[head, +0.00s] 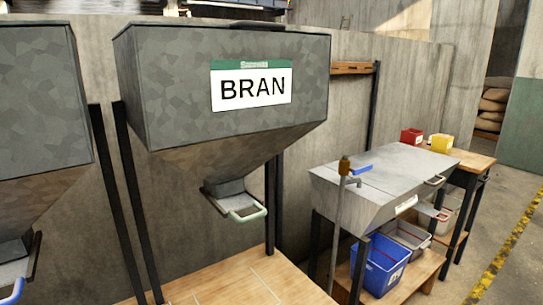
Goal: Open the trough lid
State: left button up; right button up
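A grey metal trough (349,209) stands on dark legs at the right, beyond the bran hopper. A flat grey lid (398,163) covers its top and looks shut. A small light handle (435,180) shows near the lid's right front edge. Neither of my grippers is in view.
A tap on a standpipe (343,167) rises at the trough's near side. The bran hopper (225,90) fills the middle. A blue bin (381,266) and grey bins sit below the trough. Red (411,136) and yellow (441,143) containers stand behind it. Floor is clear at right.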

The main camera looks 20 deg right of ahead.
aim_at(398, 169)
jog(key=z, duration=1.55)
jog(key=i+l+z, duration=0.1)
jog(key=i+l, duration=0.55)
jog(key=i, duration=0.15)
